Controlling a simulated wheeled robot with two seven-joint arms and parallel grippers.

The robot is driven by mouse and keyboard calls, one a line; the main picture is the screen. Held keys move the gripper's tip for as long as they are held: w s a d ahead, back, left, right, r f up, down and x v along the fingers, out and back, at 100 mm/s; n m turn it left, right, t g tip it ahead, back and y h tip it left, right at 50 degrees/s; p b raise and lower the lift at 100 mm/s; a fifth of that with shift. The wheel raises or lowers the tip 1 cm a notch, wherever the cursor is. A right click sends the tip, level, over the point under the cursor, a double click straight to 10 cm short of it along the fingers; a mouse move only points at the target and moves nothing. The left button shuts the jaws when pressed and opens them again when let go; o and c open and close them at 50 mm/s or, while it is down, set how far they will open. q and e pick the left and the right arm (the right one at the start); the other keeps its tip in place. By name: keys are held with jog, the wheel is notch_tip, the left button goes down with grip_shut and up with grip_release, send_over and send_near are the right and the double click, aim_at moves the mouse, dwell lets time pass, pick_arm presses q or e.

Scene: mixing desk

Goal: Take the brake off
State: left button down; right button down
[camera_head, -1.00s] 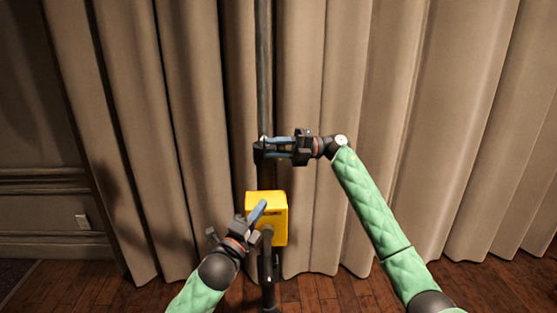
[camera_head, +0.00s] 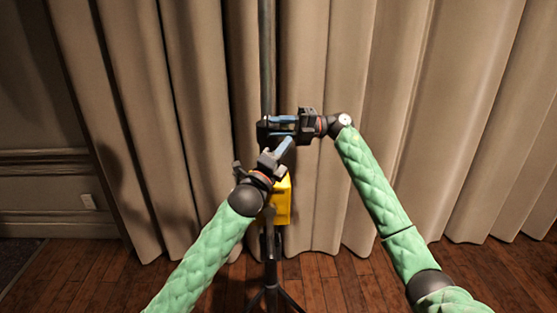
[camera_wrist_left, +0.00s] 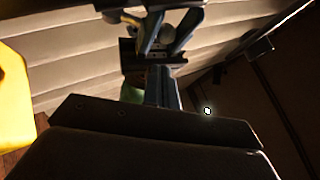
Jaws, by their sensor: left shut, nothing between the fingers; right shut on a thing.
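A dark upright pole (camera_head: 266,60) stands in front of the curtain, with a yellow box (camera_head: 283,204) low on it. A small dark fitting (camera_head: 264,131) sits on the pole above the box. My right gripper (camera_head: 281,124) comes in from the right and is shut at this fitting; its fingers hide what exactly they hold. My left gripper (camera_head: 286,145) is shut and empty, its blue fingertips just below the right gripper. My left wrist partly hides the yellow box. The box also shows at the left edge of the left wrist view (camera_wrist_left: 14,105). No brake part can be made out clearly.
A beige pleated curtain (camera_head: 400,90) hangs behind the pole. The pole ends in a tripod foot (camera_head: 270,292) on the wooden floor (camera_head: 340,285).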

pick_arm(q)
jog(key=shift+w+a+r, duration=0.15)
jog(key=shift+w+r, duration=0.2)
jog(key=shift+w, duration=0.25)
jog(key=shift+w+a+r, duration=0.15)
jog(key=shift+w+r, duration=0.2)
jog(key=shift+w, duration=0.25)
jog(key=shift+r, duration=0.1)
